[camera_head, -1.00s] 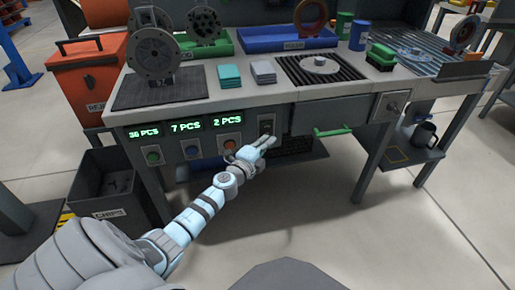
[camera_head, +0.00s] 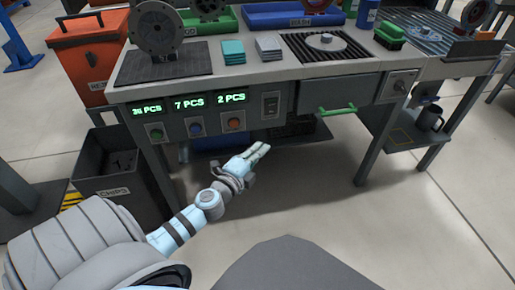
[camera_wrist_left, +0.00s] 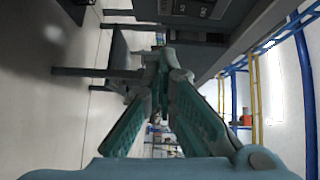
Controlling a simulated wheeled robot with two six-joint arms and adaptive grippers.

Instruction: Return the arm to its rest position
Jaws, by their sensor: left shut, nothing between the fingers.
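My left gripper (camera_head: 258,152) is in front of the workbench, below its front panel and apart from it. Its fingers are together and hold nothing. In the left wrist view the two green-padded fingers (camera_wrist_left: 162,62) meet at their tips, with the bench turned sideways beyond them. The left arm reaches in from the lower left, bent and low. My right gripper does not show in any view.
The workbench panel has three buttons, green displays and a switch (camera_head: 270,104). A black chips bin (camera_head: 118,190) stands at left below an orange reject bin (camera_head: 92,60). Open floor lies right of the arm.

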